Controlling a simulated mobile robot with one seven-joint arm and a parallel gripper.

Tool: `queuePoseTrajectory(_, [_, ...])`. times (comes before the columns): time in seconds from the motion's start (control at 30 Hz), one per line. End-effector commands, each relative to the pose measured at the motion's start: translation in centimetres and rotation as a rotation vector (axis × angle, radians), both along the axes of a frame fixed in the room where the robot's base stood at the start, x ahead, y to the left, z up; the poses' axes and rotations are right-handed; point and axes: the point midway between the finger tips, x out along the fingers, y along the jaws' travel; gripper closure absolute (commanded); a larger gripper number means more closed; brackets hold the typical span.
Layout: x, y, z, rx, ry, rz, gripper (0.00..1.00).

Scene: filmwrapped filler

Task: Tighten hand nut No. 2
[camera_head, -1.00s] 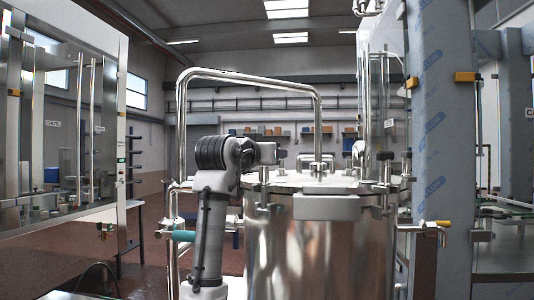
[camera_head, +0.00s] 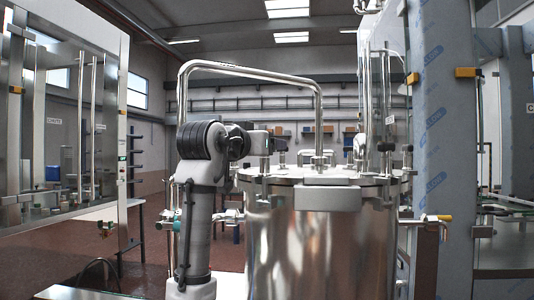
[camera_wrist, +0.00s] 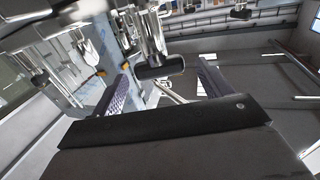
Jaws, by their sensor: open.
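A steel tank (camera_head: 318,240) stands ahead with a flat lid carrying black hand nuts around its rim. One dark nut (camera_head: 385,147) shows at the lid's right side and another (camera_head: 281,145) at its far side. No numbers are legible, so I cannot tell which is No. 2. My gripper is at the lid's left side, partly hidden by my arm in the head view. In the wrist view my gripper (camera_wrist: 163,76) is open. A dark hand nut (camera_wrist: 160,69) on a metal stem appears between its fingers, with visible space on both sides.
A bent steel pipe (camera_head: 250,72) arches over the tank's left side. A film-wrapped column (camera_head: 440,150) stands close on the right. A glazed cabinet (camera_head: 60,130) is at the left. A valve with a yellow handle (camera_head: 438,217) sticks out right of the tank.

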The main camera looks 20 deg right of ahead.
Motion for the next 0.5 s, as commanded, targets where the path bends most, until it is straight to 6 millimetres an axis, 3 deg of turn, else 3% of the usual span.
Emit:
queuePoseTrajectory(0.3, [-5.4,4.3,-0.3,0.000,-0.003,0.002,0.22])
queuePoseTrajectory(0.5, [-7.0,5.6,-0.2,0.000,0.000,0.000,0.22])
